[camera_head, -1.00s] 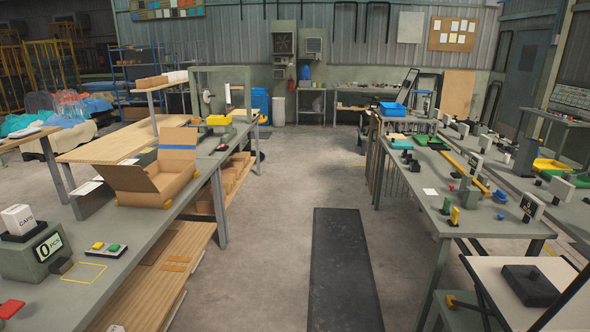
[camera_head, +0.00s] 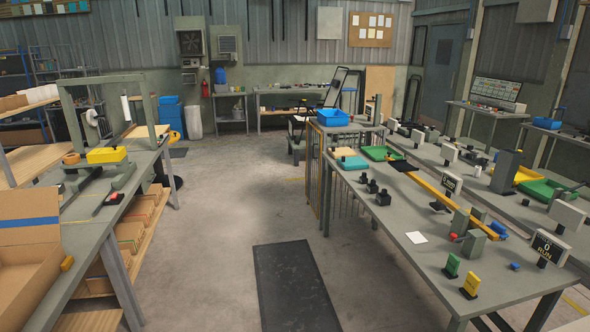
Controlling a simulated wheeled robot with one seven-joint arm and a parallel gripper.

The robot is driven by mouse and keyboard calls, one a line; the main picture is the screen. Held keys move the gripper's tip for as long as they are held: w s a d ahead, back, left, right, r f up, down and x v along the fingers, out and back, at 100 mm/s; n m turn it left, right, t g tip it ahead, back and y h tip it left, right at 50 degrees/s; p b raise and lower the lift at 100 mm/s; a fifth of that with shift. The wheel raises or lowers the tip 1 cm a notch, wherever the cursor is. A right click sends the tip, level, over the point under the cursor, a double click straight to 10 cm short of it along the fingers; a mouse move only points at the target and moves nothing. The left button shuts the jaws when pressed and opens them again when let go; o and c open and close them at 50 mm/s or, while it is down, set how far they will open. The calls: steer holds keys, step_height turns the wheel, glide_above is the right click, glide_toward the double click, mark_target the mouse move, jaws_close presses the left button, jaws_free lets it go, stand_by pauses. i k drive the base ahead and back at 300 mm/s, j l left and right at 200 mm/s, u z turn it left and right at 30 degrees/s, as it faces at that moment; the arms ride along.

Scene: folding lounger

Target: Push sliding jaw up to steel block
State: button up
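No gripper of mine shows in the head view. On the right workbench (camera_head: 375,205), two small grey blocks stand close together, a rear one (camera_head: 460,222) and a front one (camera_head: 473,245). A small red part (camera_head: 455,237) sits beside them on the left. They may be the sliding jaw and the steel block, but at this size I cannot tell which is which, or whether they touch.
A long yellow bar (camera_head: 460,205) lies along the right bench, with a white card (camera_head: 416,237), a green stand (camera_head: 452,266) and a yellow stand (camera_head: 470,286) nearby. A dark floor mat (camera_head: 298,285) lies in the clear aisle. The left bench (camera_head: 75,225) carries an open carton (camera_head: 28,245).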

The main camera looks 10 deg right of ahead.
mark_target(483, 161)
steer(key=i+z, duration=0.1)
steer(key=i, duration=0.75)
steer(key=i+j+z, duration=0.1)
steer(key=i, duration=0.75)
steer(key=i+z, duration=0.3)
steer(key=z, duration=0.15)
steer(key=i+z, duration=0.4)
steer(key=i+j+z, duration=0.2)
steer(key=z, duration=0.25)
steer(key=i+j+z, duration=0.25)
steer(key=z, duration=0.15)
steer(key=i+j+z, duration=0.6)
steer(key=k+l, duration=0.05)
steer(key=k, duration=0.05)
